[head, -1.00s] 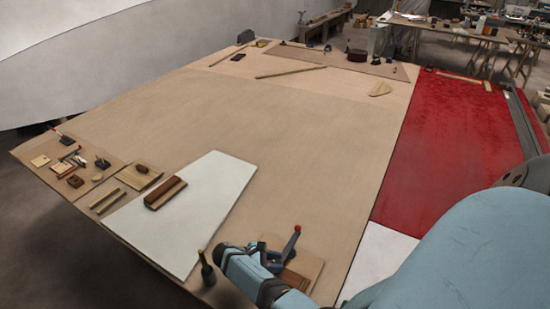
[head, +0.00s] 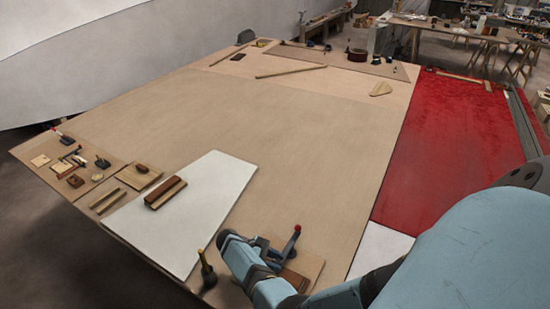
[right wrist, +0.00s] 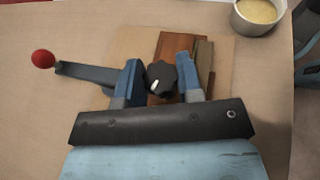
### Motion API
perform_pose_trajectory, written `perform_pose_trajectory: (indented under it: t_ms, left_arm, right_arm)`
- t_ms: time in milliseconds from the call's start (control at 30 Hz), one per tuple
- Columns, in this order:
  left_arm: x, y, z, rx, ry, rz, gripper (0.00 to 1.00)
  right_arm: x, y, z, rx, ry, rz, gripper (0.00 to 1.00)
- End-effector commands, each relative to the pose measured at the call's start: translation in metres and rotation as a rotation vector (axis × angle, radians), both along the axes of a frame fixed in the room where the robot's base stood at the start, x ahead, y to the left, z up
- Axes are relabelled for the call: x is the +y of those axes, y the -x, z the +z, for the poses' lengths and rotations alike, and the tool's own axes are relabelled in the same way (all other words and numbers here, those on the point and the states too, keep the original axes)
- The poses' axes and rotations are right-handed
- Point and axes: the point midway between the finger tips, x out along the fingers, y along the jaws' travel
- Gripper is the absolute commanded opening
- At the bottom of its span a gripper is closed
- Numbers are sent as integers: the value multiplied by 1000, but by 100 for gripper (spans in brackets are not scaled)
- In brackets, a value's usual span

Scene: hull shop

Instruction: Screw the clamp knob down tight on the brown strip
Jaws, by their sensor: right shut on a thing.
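The dark clamp knob (right wrist: 160,77) sits between the two blue fingers of my right gripper (right wrist: 161,84) in the right wrist view. The gripper is shut on it. The reddish-brown strip (right wrist: 171,47) lies on a light wooden board beneath, partly covered by the knob and fingers. A clamp lever with a red ball end (right wrist: 42,59) sticks out to the left. In the head view the same lever (head: 297,230) stands near the front of the table, with my arm beside it, and the knob is hidden there. My left gripper does not show.
A metal tin with yellowish contents (right wrist: 258,14) stands at the wrist view's top right. In the head view, a dark upright object (head: 207,270) stands left of my arm. A white panel (head: 205,205) carries a brown-and-light block (head: 165,192). The table middle is clear.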

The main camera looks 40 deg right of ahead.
Motion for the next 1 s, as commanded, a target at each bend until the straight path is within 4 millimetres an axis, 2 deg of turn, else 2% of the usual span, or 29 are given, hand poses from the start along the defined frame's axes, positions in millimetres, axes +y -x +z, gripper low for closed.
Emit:
perform_pose_trajectory:
  t_ms: [67, 100, 200, 567, 767, 1000]
  left_arm:
    - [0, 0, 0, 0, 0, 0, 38]
    - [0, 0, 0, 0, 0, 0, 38]
    - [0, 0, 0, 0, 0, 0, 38]
    - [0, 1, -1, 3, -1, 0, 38]
    - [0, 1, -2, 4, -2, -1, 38]
    - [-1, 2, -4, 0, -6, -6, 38]
  right_arm:
    - [-1, 1, -1, 2, 2, -1, 10]
    - [-1, 1, -1, 2, 2, -1, 36]
    - [-1, 1, -1, 2, 2, -1, 58]
    - [2, -3, 2, 0, 0, 0, 59]
    - [18, -28, 14, -2, -4, 1, 59]
    - [47, -71, 35, -1, -4, 0, 59]
